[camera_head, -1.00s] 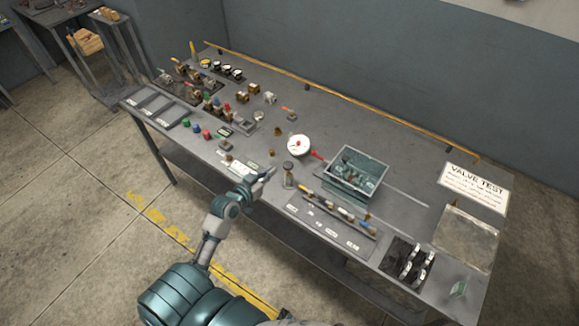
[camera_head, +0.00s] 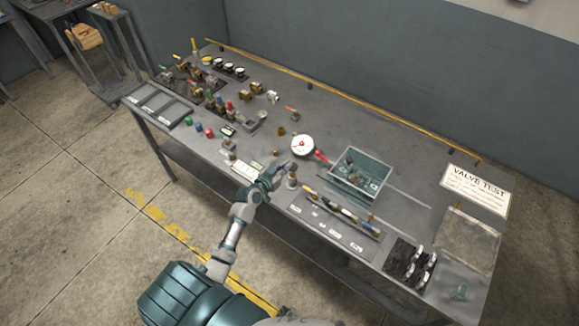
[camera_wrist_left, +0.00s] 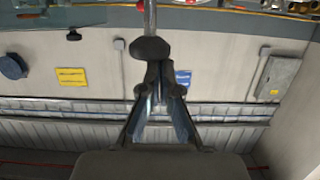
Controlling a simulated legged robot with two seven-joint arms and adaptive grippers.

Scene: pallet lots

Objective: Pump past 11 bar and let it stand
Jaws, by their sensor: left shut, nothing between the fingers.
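My left gripper (camera_head: 286,168) is shut and empty over the front part of the bench, close beside a small upright post with a dark base (camera_head: 292,182), which looks like the pump. In the left wrist view the closed fingers (camera_wrist_left: 157,80) end at a dark rounded knob (camera_wrist_left: 150,50) on a thin metal rod (camera_wrist_left: 150,18). I cannot tell if they touch it. A round white gauge (camera_head: 302,145) with a red mark stands just behind the post. Its reading is too small to make out. My right gripper is not in view.
An open clear-walled tank (camera_head: 383,187) stands right of the gauge on the grey bench (camera_head: 405,205). A rack of coloured tools (camera_head: 345,215) lies in front of it. Several valves and fittings (camera_head: 215,100) crowd the left end. A VALVE TEST sign (camera_head: 477,188) lies at the right.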

